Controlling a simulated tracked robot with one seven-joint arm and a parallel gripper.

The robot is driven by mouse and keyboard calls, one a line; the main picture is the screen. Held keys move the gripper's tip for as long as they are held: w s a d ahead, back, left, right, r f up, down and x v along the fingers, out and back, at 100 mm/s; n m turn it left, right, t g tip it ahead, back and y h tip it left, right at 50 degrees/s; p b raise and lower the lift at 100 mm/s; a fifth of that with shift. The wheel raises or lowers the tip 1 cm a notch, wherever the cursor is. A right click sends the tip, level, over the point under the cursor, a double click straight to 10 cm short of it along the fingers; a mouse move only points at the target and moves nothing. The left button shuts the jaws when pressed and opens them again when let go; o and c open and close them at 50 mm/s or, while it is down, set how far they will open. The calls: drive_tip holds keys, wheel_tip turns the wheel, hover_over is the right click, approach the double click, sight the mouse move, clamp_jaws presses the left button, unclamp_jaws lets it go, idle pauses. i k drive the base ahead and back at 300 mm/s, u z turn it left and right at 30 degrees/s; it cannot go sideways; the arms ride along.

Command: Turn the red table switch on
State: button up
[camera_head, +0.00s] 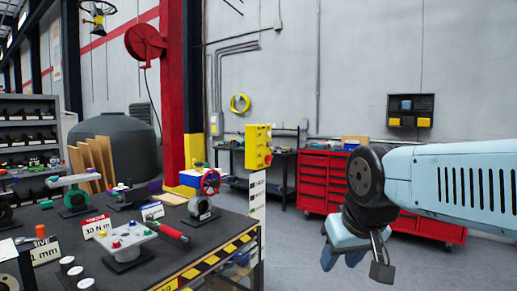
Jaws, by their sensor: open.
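A dark workbench (215,253) with a yellow-and-black striped edge stands at the lower left. On it is a pale switch panel (120,246) with small red, blue and yellow knobs. A red-handled lever (172,232) lies beside the panel, on its right. I cannot tell which of these red parts is the table switch, or its on or off position. My gripper (341,262) hangs below my blue arm at the right, fingers pointing down. It is open and empty, well to the right of the bench and touching nothing.
A yellow box (258,147) is on a post behind the bench. A red tool cabinet (318,182) stands behind my arm. Floor between bench and gripper is clear.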

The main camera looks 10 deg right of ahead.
sight(268, 159)
drive_tip(key=u, duration=0.05)
drive_tip(key=k, duration=0.3)
drive_tip(key=u, duration=0.35)
drive_tip(key=i, duration=1.4)
drive_tip(key=z, duration=0.65)
drive_tip(key=k, duration=0.9)
drive_tip(key=z, duration=0.15)
drive_tip(key=i, duration=0.55)
drive_tip(key=u, duration=0.05)
